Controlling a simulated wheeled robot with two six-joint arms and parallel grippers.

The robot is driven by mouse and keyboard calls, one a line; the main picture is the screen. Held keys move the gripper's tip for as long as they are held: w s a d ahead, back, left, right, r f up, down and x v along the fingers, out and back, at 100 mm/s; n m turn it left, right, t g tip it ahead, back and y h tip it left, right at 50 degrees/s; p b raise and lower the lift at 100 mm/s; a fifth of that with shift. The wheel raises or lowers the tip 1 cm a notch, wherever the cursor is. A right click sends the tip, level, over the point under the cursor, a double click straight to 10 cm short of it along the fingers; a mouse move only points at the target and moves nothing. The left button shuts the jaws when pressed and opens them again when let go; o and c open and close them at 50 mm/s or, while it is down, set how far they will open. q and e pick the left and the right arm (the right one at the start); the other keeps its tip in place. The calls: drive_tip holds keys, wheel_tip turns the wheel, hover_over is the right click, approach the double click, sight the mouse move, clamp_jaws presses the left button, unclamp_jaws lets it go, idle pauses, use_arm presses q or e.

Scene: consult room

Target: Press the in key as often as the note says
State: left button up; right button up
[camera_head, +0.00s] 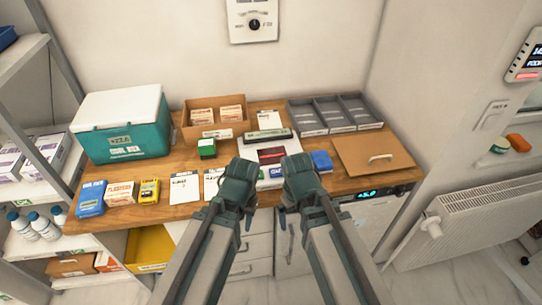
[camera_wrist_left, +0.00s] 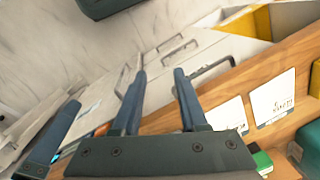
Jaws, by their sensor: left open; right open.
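A white device with a dark red display (camera_head: 271,155) sits on the wooden table between my two grippers; its lower part is partly hidden, and I cannot make out a key marked in. White note cards lie on the table: one at the front left (camera_head: 185,188), one beside it (camera_head: 212,182), one at the back (camera_head: 268,120). Their writing is too small to read. My left gripper (camera_head: 247,217) is open and empty before the table's front edge; its spread fingers show in the left wrist view (camera_wrist_left: 160,75). My right gripper (camera_head: 289,217) is open and empty beside it.
A teal cooler (camera_head: 122,141) stands at the left back, a cardboard box (camera_head: 210,132) and grey trays (camera_head: 335,113) behind. Small boxes (camera_head: 120,192) line the front left. A brown board (camera_head: 373,153) lies at the right. Drawers (camera_wrist_left: 180,45) are below the tabletop.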

use_arm(q)
clamp_jaws()
idle(1.2)
